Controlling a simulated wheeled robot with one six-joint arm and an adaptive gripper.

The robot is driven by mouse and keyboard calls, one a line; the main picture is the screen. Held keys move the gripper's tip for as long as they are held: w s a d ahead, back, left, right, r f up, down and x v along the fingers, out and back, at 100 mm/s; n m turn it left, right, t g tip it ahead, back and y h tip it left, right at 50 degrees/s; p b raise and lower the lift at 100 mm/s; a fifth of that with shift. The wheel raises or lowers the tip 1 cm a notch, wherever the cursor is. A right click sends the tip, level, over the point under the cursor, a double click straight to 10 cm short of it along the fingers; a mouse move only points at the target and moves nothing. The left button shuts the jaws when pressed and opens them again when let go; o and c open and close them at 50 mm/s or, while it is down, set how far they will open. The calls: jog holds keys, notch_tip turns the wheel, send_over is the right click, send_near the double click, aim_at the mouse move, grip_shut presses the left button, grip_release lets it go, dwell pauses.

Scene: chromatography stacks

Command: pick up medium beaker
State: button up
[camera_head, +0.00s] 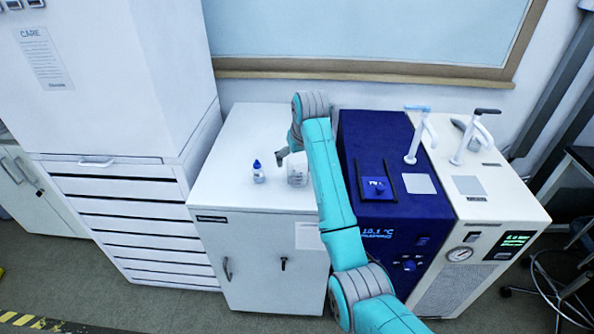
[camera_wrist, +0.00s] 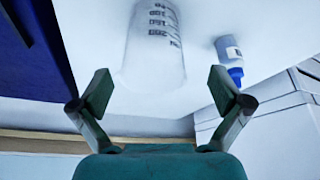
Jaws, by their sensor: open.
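The medium beaker (camera_head: 297,177) is clear with dark graduation marks and stands on the white cabinet top, beside my arm. In the wrist view the beaker (camera_wrist: 153,50) lies ahead of my gripper (camera_wrist: 159,92), between the lines of the two fingers. The fingers are spread apart and do not touch it. In the head view my gripper (camera_head: 281,158) is small and partly hidden by my wrist, close to the beaker's upper left.
A small white bottle with a blue cap (camera_head: 258,174) stands left of the beaker; it also shows in the wrist view (camera_wrist: 230,58). The white cabinet top (camera_head: 232,192) is otherwise clear. A blue chiller unit (camera_head: 365,150) stands to the right and a tall white cabinet (camera_head: 110,80) to the left.

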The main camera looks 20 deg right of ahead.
jog(key=shift+d+x, duration=0.15)
jog(key=shift+x, duration=1.4)
jog(key=shift+d+x, duration=0.15)
jog(key=shift+x, duration=1.35)
jog(key=c, duration=1.1)
